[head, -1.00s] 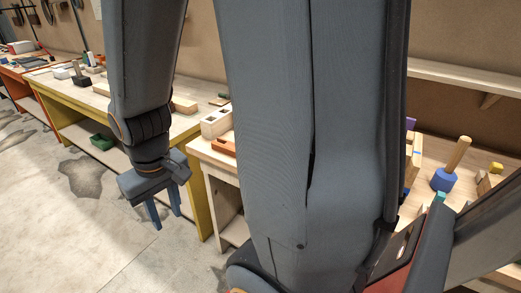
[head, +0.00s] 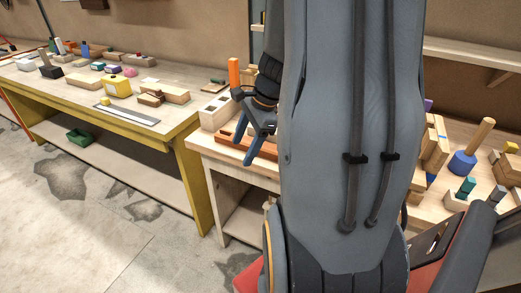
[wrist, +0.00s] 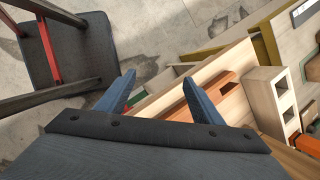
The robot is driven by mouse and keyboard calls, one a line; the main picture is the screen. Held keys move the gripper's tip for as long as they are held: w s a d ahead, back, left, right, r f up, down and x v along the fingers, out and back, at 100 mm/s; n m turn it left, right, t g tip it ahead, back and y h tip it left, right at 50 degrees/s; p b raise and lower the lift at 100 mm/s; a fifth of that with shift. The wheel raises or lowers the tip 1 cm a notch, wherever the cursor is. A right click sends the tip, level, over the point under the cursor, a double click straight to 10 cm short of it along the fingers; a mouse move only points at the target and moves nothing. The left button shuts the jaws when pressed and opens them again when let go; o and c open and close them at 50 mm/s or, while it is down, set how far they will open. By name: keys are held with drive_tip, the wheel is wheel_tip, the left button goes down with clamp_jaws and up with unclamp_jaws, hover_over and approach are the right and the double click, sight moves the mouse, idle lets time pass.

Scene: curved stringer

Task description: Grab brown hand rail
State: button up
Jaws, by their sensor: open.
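A long reddish-brown piece, which looks like the brown hand rail (head: 268,151), lies on the pale wooden bench, partly hidden behind my gripper in the head view. In the wrist view the brown rail (wrist: 219,85) runs diagonally on the bench, and my right finger covers part of it. My gripper (head: 242,151) is open and empty, its fingers pointing down near the bench's front edge. In the wrist view my gripper (wrist: 160,78) has its fingers wide apart, with the bench edge and floor showing between them. No contact with the rail is clear.
A cream block with square holes (head: 215,112) stands beside the rail, with an upright orange block (head: 234,72) near it. A yellow-legged workbench (head: 180,124) with many small items is at left. A blue-based peg (head: 465,160) stands at right. The floor in front is open.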

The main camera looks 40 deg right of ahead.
sight(264, 145)
drive_tip(key=d+m+t, duration=0.1)
drive_tip(key=d+m, duration=0.4)
drive_tip(key=d, duration=0.1)
drive_tip(key=d+m+t, duration=0.1)
drive_tip(key=d+m, duration=0.4)
drive_tip(key=d, duration=0.1)
drive_tip(key=shift+d+t, duration=0.3)
drive_tip(key=shift+t, duration=0.1)
drive_tip(key=shift+d+f, duration=0.1)
drive_tip(key=shift+f, duration=0.15)
drive_tip(key=x, duration=0.7)
drive_tip(key=shift+w, duration=0.15)
drive_tip(key=c, duration=1.4)
drive_tip(key=shift+r, duration=0.1)
